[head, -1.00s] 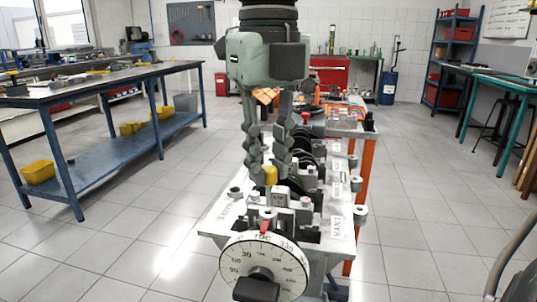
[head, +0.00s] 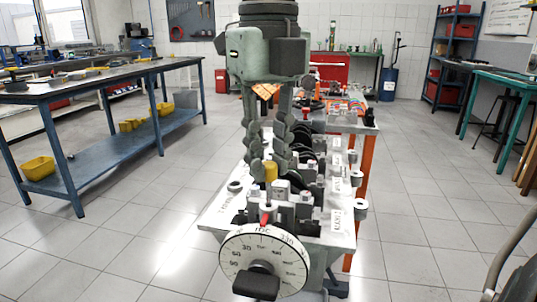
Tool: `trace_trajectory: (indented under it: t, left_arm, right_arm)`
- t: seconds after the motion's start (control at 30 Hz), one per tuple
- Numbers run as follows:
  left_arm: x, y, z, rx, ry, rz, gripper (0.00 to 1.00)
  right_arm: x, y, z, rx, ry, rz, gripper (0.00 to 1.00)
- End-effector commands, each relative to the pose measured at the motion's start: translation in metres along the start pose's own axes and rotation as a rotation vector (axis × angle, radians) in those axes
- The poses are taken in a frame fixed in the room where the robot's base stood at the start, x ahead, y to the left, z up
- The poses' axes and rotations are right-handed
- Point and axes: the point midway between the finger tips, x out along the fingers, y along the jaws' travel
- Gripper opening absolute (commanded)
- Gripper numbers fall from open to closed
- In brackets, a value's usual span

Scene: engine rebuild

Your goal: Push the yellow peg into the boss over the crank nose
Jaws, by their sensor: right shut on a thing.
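The yellow peg (head: 271,172) stands upright above the front end of the engine block (head: 325,237). My right gripper (head: 270,169) points down from above, its fingers shut on the peg from both sides. The peg's lower end is hidden behind grey parts at the block's front, so I cannot tell whether it sits in the boss or just above it. The boss is not clearly distinguishable among these parts. The crank nose is hidden behind the round white degree dial (head: 240,262), whose red pointer (head: 265,217) stands near the TDC mark. My left gripper is not in view.
Grey bolts and caps line the block behind the peg, close to my fingers. A blue workbench (head: 100,83) is on the left and a green table (head: 505,80) on the right. Open tiled floor lies on both sides.

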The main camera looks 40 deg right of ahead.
Motion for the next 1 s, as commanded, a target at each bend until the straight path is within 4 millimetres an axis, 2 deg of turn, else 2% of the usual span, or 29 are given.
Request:
trace_trajectory:
  t: [1.0]
  left_arm:
    - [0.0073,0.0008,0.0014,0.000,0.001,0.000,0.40]
  right_arm:
    - [0.0083,0.0002,-0.0001,0.000,0.000,0.000,0.00]
